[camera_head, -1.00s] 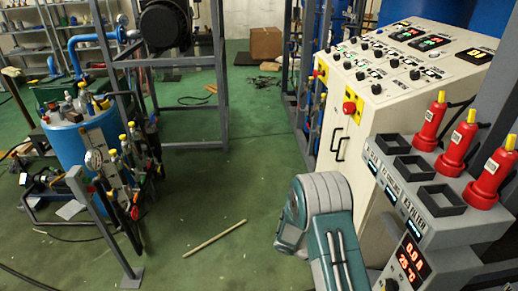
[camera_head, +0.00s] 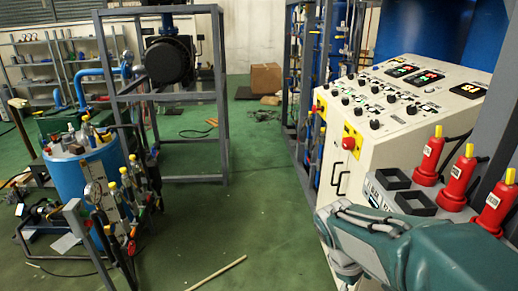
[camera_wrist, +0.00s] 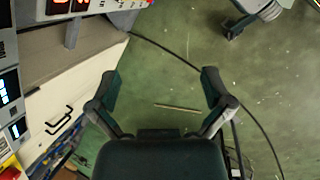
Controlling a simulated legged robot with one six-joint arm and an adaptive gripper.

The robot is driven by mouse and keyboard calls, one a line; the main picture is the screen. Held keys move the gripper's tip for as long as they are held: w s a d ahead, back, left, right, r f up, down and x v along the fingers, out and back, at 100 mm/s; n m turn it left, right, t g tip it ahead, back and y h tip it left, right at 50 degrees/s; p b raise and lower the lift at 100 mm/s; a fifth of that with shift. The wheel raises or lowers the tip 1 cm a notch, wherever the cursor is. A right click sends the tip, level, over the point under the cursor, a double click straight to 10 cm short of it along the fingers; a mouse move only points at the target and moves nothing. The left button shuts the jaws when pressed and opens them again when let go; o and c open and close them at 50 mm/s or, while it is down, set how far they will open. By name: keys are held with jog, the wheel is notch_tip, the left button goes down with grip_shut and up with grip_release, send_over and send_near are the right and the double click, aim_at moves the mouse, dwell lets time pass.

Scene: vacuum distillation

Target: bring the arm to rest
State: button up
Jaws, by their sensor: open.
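My arm, teal and grey, reaches in from the lower right of the head view, in front of the control cabinet. My gripper (camera_wrist: 160,90) shows in the wrist view with its two fingers spread wide and nothing between them. It points down over the green floor (camera_wrist: 175,60). The gripper's fingertips cannot be made out in the head view.
The white control cabinet (camera_head: 345,135) with knobs and a red button (camera_head: 348,143) stands close to my arm. Red bottles (camera_head: 460,175) with yellow tips stand at right. A blue drum (camera_head: 85,170) is at left. A stick (camera_head: 217,272) lies on the open floor.

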jog(key=s+a+r+m+t+y, duration=0.4)
jog(key=s+a+r+m+t, duration=0.1)
jog(key=s+r+m+t, duration=0.1)
jog(key=shift+s+r+m, duration=0.9)
jog(key=shift+s+r, duration=0.15)
jog(key=shift+s, duration=0.6)
